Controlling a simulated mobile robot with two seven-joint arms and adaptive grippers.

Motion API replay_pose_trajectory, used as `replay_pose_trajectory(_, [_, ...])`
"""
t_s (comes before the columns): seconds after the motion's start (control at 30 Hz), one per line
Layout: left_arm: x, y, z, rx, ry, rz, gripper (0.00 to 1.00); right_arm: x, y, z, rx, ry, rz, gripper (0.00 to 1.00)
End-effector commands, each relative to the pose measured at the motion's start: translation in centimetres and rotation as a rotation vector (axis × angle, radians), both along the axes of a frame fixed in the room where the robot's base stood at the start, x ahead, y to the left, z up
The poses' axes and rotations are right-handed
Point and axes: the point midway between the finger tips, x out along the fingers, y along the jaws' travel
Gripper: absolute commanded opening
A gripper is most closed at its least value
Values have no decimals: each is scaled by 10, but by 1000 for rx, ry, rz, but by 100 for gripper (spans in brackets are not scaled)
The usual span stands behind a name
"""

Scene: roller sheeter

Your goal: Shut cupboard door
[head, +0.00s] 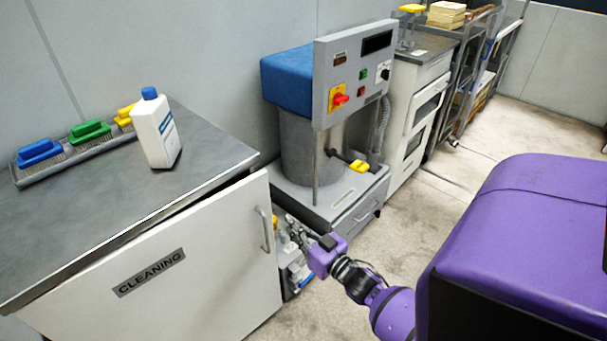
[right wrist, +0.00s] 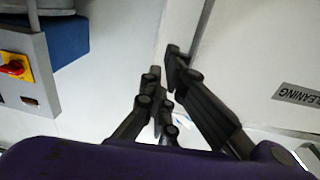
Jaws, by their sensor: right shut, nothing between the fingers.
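The cupboard door (head: 200,270) is a white panel with a grey CLEANING label and a metal handle (head: 263,230) near its right edge. It stands ajar, with a dark gap along its top under the grey worktop (head: 75,225). My right gripper (head: 287,232) is just right of the door's free edge, partly lost among small items there. In the right wrist view the fingers (right wrist: 164,62) are shut and empty, with tips close to the door's edge; I cannot tell whether they touch. The door and its label also show there (right wrist: 270,65). My left gripper is not in view.
On the worktop are a white bottle with a blue cap (head: 157,130) and a rack of coloured brushes (head: 75,150). A grey machine with a control panel (head: 350,75) and blue cover stands right of the cupboard. Bare floor (head: 440,205) lies to the right.

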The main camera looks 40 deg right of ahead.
Motion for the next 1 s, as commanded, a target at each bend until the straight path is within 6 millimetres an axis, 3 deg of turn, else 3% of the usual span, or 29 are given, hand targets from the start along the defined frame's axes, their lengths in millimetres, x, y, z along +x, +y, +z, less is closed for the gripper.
replay_pose_trajectory(0.2, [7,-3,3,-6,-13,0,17,46,1,1,0,-2,1,0])
replay_pose_trajectory(0.4, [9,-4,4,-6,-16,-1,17,70,0,0,0,-1,0,0])
replay_pose_trajectory(1.0, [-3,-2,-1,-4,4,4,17,81,-5,-1,-2,0,-7,0])
